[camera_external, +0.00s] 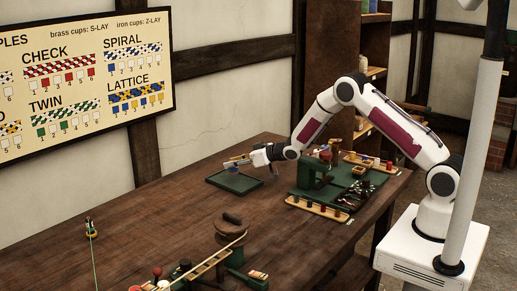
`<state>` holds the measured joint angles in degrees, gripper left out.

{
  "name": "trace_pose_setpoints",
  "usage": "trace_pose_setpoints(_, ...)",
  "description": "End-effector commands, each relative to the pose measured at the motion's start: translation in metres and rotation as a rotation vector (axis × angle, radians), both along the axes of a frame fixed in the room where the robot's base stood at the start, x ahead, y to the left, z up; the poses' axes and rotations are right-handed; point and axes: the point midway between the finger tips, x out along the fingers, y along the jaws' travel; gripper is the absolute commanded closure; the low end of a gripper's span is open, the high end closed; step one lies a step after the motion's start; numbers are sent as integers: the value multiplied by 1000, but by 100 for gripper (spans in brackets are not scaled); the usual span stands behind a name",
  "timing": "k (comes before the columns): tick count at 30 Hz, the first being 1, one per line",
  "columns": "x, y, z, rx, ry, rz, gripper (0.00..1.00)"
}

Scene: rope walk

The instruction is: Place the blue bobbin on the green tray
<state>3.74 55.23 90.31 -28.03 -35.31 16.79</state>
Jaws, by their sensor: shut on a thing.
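The green tray (211,182) lies flat on the wooden table, left of the green machine. My gripper (241,161) is above the tray, reaching in from the right. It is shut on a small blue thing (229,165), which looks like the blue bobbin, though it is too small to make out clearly. A yellowish part shows beside it. The blue thing appears above the tray; the gap between them is hard to judge. The tray looks empty.
A green machine (316,174) stands right of the tray. A wooden rack (316,207) with several coloured bobbins lies before it. A round wooden piece (231,226) and a long wooden strip (210,264) are at the front. The table's left middle is mostly clear.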

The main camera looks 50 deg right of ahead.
Motion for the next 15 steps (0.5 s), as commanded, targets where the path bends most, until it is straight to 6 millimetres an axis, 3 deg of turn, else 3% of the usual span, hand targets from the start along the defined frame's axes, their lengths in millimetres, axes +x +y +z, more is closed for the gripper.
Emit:
trace_pose_setpoints(7, -1, 0, -26, 0, 2, 1, 89)
trace_pose_setpoints(15, 0, 0, -32, 0, 0, 0, 89)
